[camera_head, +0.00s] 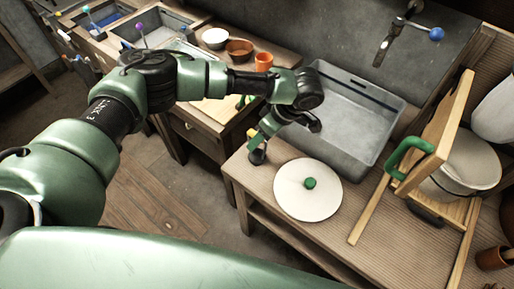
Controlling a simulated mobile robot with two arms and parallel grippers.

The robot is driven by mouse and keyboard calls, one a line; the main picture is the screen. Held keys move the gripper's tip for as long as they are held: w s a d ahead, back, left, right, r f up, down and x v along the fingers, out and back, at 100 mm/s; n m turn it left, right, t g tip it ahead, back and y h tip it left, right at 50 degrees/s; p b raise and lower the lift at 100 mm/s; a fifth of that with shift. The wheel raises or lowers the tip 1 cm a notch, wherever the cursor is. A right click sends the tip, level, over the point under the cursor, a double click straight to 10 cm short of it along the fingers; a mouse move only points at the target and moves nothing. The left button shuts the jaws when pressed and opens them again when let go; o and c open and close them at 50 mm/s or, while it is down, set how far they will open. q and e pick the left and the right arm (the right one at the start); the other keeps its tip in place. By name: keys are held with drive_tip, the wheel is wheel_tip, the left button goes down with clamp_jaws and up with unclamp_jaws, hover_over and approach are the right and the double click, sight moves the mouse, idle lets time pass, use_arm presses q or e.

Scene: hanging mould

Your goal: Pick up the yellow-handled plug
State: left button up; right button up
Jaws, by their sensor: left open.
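A small yellow piece (251,133), which looks like the handle of the plug, shows at the left end of my left gripper, near the front left edge of the right-hand counter. My left gripper (258,146) is open, low over that counter corner and right at the yellow piece. The gripper hides most of the plug, so I cannot tell whether the handle is between the fingers. My right gripper is not in view.
A white round lid with a green knob (310,183) lies just right of the gripper. A grey sink (350,125) is behind it. A wooden frame with a green handle (408,157) stands at right. Bowls (239,48) and an orange cup (264,62) stand on the back counter.

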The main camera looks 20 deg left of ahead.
use_arm(q)
clamp_jaws()
idle(1.4)
